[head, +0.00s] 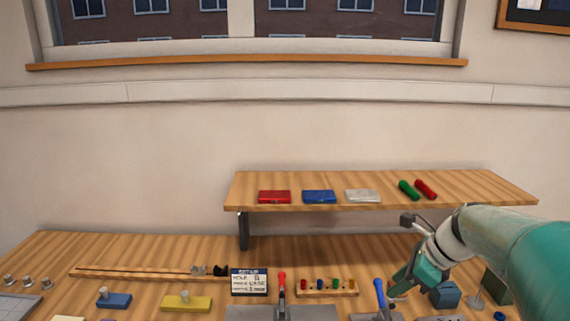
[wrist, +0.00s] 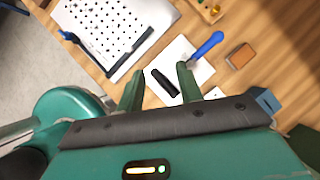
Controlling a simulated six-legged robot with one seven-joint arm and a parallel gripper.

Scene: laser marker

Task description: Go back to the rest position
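My gripper (head: 402,288) is at the lower right of the head view, above the bench beside a blue-handled clamp. In the wrist view its two green fingers (wrist: 160,85) are spread apart. A dark bar-shaped object (wrist: 161,83) lies on a pale plate (wrist: 180,52) beyond the fingers, with a gap to each finger. The clamp's blue handle (wrist: 207,45) is just right of the fingers and also shows in the head view (head: 380,293). My teal arm reaches in from the right of the head view.
A raised shelf (head: 450,188) holds red, blue and pale cases and green and red cylinders. The bench holds a red-handled clamp (head: 282,285), a label card (head: 249,282), a peg rack (head: 327,287), a yellow block (head: 186,303) and a blue box (head: 445,295).

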